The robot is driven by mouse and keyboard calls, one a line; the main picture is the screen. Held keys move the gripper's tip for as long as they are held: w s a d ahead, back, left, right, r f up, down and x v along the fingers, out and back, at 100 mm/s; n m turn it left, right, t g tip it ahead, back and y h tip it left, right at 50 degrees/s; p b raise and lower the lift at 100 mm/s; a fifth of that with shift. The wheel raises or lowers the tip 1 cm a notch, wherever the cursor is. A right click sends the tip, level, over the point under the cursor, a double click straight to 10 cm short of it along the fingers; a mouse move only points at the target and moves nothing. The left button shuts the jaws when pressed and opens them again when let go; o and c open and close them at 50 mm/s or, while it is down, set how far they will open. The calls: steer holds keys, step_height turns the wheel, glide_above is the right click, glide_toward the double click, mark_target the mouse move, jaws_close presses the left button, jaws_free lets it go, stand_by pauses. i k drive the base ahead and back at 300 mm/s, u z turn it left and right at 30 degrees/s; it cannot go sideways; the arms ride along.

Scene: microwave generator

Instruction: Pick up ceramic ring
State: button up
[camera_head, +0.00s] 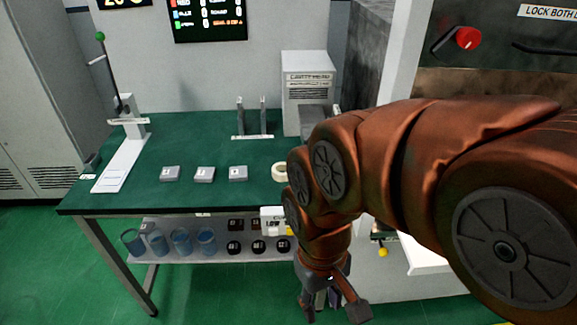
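A cream-white ring (280,172), which looks like the ceramic ring, lies flat on the green table (150,190) near its front right. My arm covers the area just to its right and may hide part of its edge. My gripper (334,312) hangs low at the bottom of the view, in front of the table and below its top. Its fingers are spread apart, with nothing seen held between them. The gripper is apart from the ring, lower and to its right.
A lever press (124,150) is at the table's left, a two-post stand (252,122) and a white cabinet (306,85) at the back. Blue cups (181,242) and black pieces stand on the lower shelf.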

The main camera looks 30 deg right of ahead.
mark_target(280, 166)
steer(key=z, duration=0.4)
steer(key=k, duration=0.5)
steer(key=u, duration=1.95)
steer(key=i, duration=1.35)
steer(key=z, duration=2.15)
